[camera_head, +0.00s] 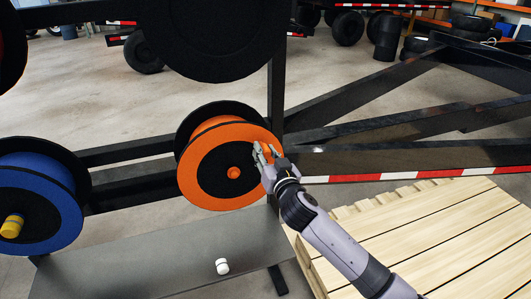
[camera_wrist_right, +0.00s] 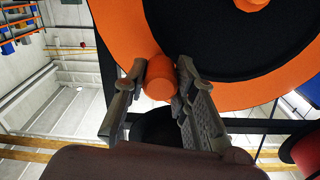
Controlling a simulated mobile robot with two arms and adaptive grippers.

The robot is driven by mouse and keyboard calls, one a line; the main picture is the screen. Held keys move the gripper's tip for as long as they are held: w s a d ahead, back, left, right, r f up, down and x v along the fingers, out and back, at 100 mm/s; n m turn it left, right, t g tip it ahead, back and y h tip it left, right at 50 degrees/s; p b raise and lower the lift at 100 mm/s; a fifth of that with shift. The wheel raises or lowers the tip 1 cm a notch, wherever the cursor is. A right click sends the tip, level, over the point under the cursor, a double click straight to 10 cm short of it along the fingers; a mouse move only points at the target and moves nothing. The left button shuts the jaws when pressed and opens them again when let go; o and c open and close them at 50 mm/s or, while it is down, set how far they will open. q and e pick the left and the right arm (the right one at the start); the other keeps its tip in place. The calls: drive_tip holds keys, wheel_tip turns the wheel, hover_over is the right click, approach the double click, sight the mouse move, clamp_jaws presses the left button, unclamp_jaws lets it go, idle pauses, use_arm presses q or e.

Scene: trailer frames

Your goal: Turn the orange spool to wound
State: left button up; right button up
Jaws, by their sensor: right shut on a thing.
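The orange spool (camera_head: 188,172) is mounted on a black frame in the middle of the head view. It has a black centre disc and an orange hub (camera_head: 233,172). My right gripper (camera_head: 264,153) is at the right side of its face. In the right wrist view, the fingers of my right gripper (camera_wrist_right: 158,78) are shut around an orange cylindrical handle (camera_wrist_right: 158,84) near the rim of the orange spool (camera_wrist_right: 113,30). In the head view the gripper hides this handle. No wound marking can be made out. My left gripper is not in view.
A blue spool (camera_head: 68,222) with a yellow knob (camera_head: 12,227) is at the left. A large black disc (camera_head: 213,40) is above. A white knob (camera_head: 222,266) is on the dark panel (camera_head: 130,270) below. A wooden pallet (camera_head: 430,235) and black beams (camera_head: 400,156) are at the right.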

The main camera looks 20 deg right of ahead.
clamp_jaws()
drive_tip(key=d+f+m+b, duration=0.4)
drive_tip(key=f+m, duration=0.4)
drive_tip(key=m, duration=0.1)
drive_tip(key=shift+a+f+m+b, duration=0.5)
drive_tip(key=shift+a+f+m, duration=0.35)
drive_tip(key=shift+f+m, duration=0.9)
drive_tip(key=shift+a+f+m+b, duration=0.45)
drive_tip(key=shift+a+f+m, duration=0.4)
drive_tip(key=shift+f+m, duration=0.9)
drive_tip(key=shift+a+f+m+b, duration=0.5)
drive_tip(key=shift+a+f+m, duration=0.35)
drive_tip(key=shift+f+m, duration=0.9)
drive_tip(key=shift+r, duration=0.2)
